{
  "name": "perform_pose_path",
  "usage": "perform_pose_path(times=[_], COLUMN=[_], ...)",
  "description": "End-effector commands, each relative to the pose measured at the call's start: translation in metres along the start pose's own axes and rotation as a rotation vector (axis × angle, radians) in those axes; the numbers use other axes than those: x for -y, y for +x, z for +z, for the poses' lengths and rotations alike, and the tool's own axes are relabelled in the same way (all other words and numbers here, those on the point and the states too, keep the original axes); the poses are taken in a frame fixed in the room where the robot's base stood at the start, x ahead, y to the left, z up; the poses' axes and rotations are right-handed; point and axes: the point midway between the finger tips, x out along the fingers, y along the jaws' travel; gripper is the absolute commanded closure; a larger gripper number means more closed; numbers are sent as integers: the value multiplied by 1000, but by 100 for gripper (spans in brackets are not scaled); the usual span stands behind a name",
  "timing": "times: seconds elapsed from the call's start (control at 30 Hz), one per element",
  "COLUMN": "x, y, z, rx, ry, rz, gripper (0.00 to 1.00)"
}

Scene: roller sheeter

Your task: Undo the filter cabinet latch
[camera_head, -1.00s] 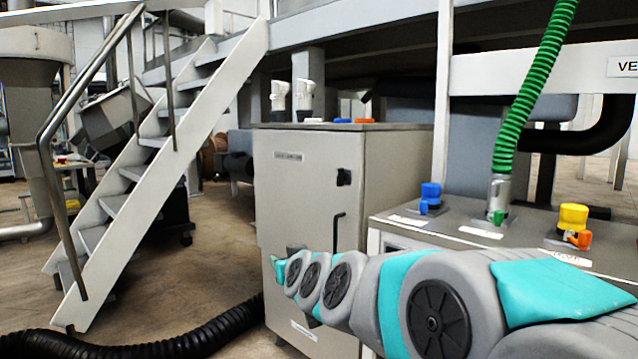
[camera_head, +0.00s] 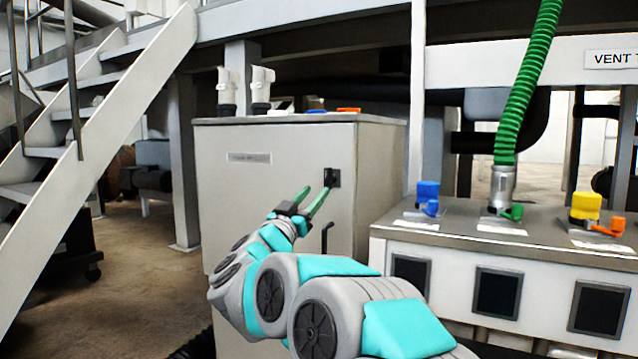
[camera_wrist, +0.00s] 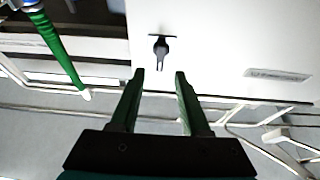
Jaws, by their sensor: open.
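The filter cabinet (camera_head: 285,185) is a light grey box with a label plate on its front. Its small black latch (camera_head: 332,178) sits at the upper right of the front door. In the wrist view the latch (camera_wrist: 160,48) shows as a dark knob on a plate, just beyond the fingertips and roughly centred between them. My gripper (camera_head: 318,196) has green fingers and is in front of the door, with its tips close to the latch. In the wrist view my gripper (camera_wrist: 160,74) is open and empty. Whether a finger touches the latch cannot be told.
A black bent handle (camera_head: 327,238) stands out from the door below the latch. A vent bench (camera_head: 455,250) with coloured valves and a green hose (camera_head: 528,85) stands to the right. Stairs (camera_head: 95,140) rise at the left. Floor between stairs and cabinet looks open.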

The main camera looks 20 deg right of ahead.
Motion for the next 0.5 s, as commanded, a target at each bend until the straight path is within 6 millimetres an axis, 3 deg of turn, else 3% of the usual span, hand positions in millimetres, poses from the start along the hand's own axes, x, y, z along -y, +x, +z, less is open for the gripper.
perform_pose_path(times=[0.5], x=[1], y=[65], z=[1], rx=[0], ry=[1], rz=[-2], gripper=[54])
